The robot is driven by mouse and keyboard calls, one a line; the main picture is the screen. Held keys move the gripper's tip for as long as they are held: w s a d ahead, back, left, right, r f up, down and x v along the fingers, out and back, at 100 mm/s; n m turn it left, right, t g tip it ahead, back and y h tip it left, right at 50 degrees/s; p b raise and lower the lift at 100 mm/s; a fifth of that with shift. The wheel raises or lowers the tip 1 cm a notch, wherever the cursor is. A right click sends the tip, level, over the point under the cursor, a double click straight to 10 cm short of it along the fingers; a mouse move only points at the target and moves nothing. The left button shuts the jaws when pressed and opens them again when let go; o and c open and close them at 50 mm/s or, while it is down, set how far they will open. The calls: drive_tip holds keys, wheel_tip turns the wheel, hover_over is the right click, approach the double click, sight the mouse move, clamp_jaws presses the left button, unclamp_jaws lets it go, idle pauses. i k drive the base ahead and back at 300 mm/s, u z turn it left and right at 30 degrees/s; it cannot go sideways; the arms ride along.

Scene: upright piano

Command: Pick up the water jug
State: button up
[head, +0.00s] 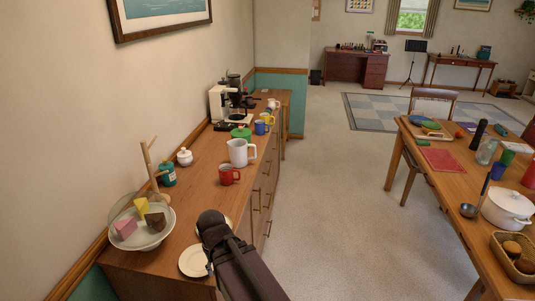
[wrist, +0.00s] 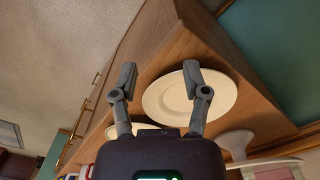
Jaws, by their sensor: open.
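The water jug appears to be the white jug (head: 239,153) with a handle on its right side, upright on the wooden sideboard in the head view. A red mug (head: 228,174) stands just in front of it and a green-lidded pot (head: 241,133) behind it. My gripper (wrist: 160,76) is open and empty in the wrist view, with its two fingers apart over the plate end of the sideboard. The jug is not clearly visible in the wrist view. In the head view my dark arm reaches over the sideboard's near edge, well short of the jug; my fingers are not discernible there.
White plates (head: 193,261) lie near my arm; one also shows in the wrist view (wrist: 226,99). Open carpet (head: 325,190) separates sideboard and dining table (head: 450,183).

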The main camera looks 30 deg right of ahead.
sight(237, 148)
drive_tip(key=z, duration=0.8)
drive_tip(key=i, duration=0.45)
drive_tip(key=k, duration=0.6)
drive_tip(key=u, duration=0.15)
drive_tip(key=i, duration=0.55)
